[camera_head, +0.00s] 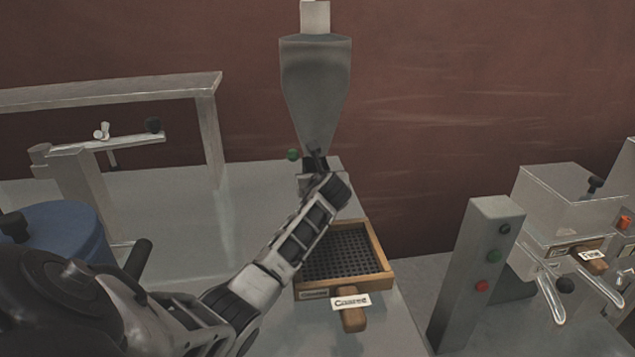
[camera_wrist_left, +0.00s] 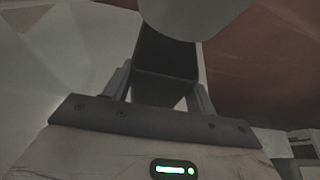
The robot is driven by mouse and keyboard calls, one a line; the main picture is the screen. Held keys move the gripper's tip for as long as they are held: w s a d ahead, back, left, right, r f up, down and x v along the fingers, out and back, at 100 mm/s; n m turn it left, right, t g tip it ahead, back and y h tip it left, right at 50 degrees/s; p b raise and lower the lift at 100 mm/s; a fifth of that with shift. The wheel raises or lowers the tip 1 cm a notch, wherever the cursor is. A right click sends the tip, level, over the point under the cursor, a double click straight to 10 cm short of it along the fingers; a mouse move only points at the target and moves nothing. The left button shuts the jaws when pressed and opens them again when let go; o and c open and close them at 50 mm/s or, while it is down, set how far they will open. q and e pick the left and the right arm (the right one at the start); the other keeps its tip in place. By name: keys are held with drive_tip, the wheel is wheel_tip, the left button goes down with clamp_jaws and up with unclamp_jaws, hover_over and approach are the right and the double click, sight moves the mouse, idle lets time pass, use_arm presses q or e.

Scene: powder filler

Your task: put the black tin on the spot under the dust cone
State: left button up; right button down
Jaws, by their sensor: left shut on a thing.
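The grey dust cone (camera_head: 316,85) hangs at the back middle, narrow end down. My left gripper (camera_head: 317,176) is right below the cone's tip. In the left wrist view, my left gripper (camera_wrist_left: 160,88) is shut on the black tin (camera_wrist_left: 166,60), with one finger on each side. The tin is mostly hidden in the head view; a dark part of it (camera_head: 314,162) shows under the cone. A pale rounded shape above the tin in the wrist view looks like the cone (camera_wrist_left: 188,14). The spot under the cone is hidden, so I cannot tell whether the tin touches it. My right gripper is out of view.
A wooden sieve (camera_head: 384,268) labelled "Coarse" sits close right of my left forearm. A green knob (camera_head: 293,155) is beside the cone's tip. A grey button post (camera_head: 477,270) and a metal box machine (camera_head: 567,215) stand right. A metal frame (camera_head: 210,125) and blue drum (camera_head: 65,232) stand left.

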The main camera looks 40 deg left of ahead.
use_arm(q)
drive_tip(key=o, duration=1.1)
drive_tip(key=shift+f, duration=0.1)
drive_tip(key=shift+s+d+r, duration=0.2)
drive_tip(key=shift+d+r, duration=0.1)
drive_tip(key=shift+r, duration=0.05)
drive_tip(key=v, duration=1.1)
drive_tip(key=shift+p, duration=0.4)
drive_tip(key=shift+s+d, duration=0.1)
